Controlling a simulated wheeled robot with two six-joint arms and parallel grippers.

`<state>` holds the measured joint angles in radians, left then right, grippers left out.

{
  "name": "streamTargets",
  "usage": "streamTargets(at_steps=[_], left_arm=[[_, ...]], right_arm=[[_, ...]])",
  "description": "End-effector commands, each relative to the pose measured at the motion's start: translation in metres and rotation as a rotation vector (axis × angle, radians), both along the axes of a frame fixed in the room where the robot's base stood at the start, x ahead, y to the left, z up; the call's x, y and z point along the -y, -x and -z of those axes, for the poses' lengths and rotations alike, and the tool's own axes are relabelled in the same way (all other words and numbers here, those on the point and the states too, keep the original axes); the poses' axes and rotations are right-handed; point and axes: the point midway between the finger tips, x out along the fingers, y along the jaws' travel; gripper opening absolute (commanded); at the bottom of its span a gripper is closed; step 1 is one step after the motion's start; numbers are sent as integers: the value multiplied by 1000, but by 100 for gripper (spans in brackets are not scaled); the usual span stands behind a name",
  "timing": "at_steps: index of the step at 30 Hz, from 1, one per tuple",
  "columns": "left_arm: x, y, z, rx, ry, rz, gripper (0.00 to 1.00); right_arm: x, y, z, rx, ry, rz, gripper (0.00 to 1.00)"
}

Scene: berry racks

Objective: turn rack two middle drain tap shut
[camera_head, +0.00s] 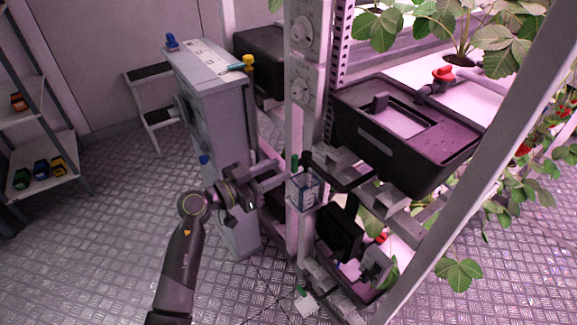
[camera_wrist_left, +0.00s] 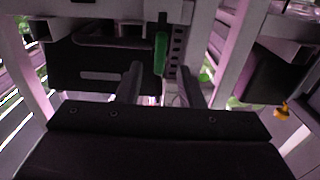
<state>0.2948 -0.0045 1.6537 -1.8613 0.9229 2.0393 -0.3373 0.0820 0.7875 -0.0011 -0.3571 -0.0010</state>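A tap with a green handle (camera_head: 295,162) stands at the front post of the rack, just left of the black tank. In the left wrist view the green handle (camera_wrist_left: 160,52) points up and down, ahead of the gap between my fingers. My left gripper (camera_head: 282,180) is beside the tap at the post. Its two fingers (camera_wrist_left: 160,88) are apart with nothing seen between them, and I cannot tell whether either touches the handle. The tap's body is mostly hidden. My right gripper is not in view.
A black tank (camera_head: 405,135) with a red tap (camera_head: 443,74) sits on the rack to the right. A small labelled box (camera_head: 302,191) is close to my gripper. A grey cabinet (camera_head: 213,110) stands on the left. Another green tap (camera_head: 301,290) is low down.

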Motion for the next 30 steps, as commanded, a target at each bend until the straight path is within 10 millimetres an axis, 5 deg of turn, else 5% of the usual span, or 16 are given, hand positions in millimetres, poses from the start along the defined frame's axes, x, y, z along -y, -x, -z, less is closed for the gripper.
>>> streamTargets(at_steps=[7, 19, 27, 30], left_arm=[[28, -21, 1, 1, 1, 0, 35], [34, -25, 0, 0, 0, 0, 35], [34, -24, 0, 0, 0, 0, 0], [34, -24, 0, 0, 0, 0, 0]], right_arm=[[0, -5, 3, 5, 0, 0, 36], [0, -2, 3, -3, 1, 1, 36], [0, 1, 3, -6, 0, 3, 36], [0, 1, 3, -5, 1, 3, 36]])
